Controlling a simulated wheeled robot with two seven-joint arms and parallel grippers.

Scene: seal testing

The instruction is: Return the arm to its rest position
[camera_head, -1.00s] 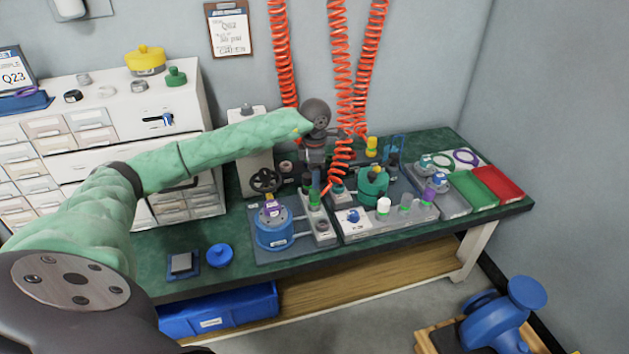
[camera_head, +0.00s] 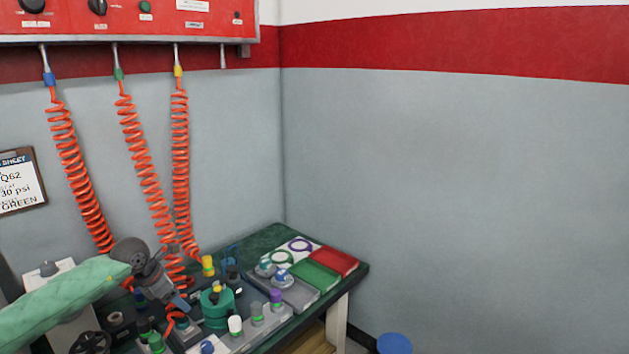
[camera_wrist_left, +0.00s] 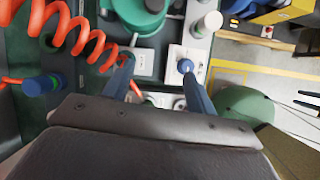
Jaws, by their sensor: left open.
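My left arm (camera_head: 65,305), in a green sleeve, reaches in from the lower left of the head view. Its left gripper (camera_head: 178,305) hangs over the bench fixtures, beside the coiled orange hoses and left of the green round vessel (camera_head: 217,308). In the left wrist view the two blue-grey fingers of the gripper (camera_wrist_left: 158,68) stand apart with nothing held between them. An orange hose (camera_wrist_left: 75,30) passes close to the left finger. My right gripper is not in view.
The green bench (camera_head: 262,238) ends at the right with a red tray (camera_head: 333,262) and a green tray (camera_head: 314,276). Several capped bottles stand near the gripper. Orange hoses (camera_head: 140,160) hang from the red wall panel (camera_head: 130,22).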

